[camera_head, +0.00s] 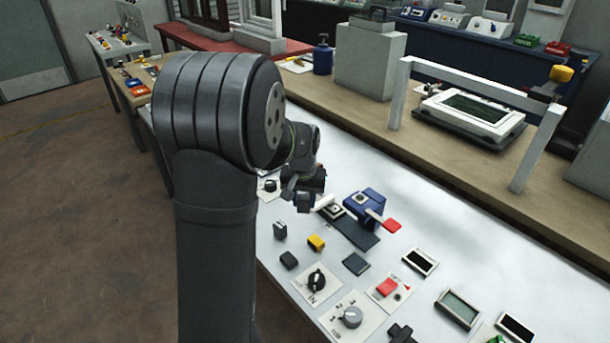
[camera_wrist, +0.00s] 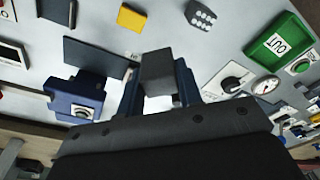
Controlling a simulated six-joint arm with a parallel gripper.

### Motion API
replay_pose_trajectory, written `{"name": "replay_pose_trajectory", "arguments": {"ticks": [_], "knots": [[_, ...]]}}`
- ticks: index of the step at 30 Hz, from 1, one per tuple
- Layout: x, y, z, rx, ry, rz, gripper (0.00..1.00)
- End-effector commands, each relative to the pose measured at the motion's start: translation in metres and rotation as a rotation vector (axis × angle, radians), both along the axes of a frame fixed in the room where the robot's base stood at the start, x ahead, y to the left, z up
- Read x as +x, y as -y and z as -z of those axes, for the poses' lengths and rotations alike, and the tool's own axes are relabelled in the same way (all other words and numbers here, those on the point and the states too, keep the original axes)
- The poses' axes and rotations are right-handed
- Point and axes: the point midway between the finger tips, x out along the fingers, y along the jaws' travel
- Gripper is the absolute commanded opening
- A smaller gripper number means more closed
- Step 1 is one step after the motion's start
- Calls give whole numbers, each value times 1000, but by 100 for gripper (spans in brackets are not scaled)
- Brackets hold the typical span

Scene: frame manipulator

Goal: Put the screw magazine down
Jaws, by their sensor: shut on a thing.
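A plain grey block (camera_wrist: 157,72), which I take to be the screw magazine, is clamped between the two fingers of my gripper (camera_wrist: 158,88) in the wrist view. Its underside is hidden, so I cannot tell if it touches the surface. In the head view my gripper (camera_head: 303,201) is above the pale bench top, left of a blue fixture (camera_head: 368,199); the block is hard to make out there. The blue fixture also shows left of my gripper in the wrist view (camera_wrist: 72,100). A grey block with pale dots (camera_wrist: 200,15) lies ahead of my gripper.
A yellow block (camera_head: 316,242) and dark blocks (camera_head: 289,260) lie nearby on the bench (camera_head: 470,245). Knob panels (camera_head: 351,317) and a red button (camera_head: 388,287) are in front. Bare bench shows between items.

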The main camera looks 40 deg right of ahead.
Motion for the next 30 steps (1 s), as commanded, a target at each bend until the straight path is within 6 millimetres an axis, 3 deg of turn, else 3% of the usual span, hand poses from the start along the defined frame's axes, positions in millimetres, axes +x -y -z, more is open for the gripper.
{"name": "replay_pose_trajectory", "arguments": {"ticks": [7, 21, 30], "knots": [[33, -14, 8, 1, -1, -58, 9], [121, -49, 65, 0, 0, -56, 9], [129, -53, 85, 2, -2, -53, 9]]}}
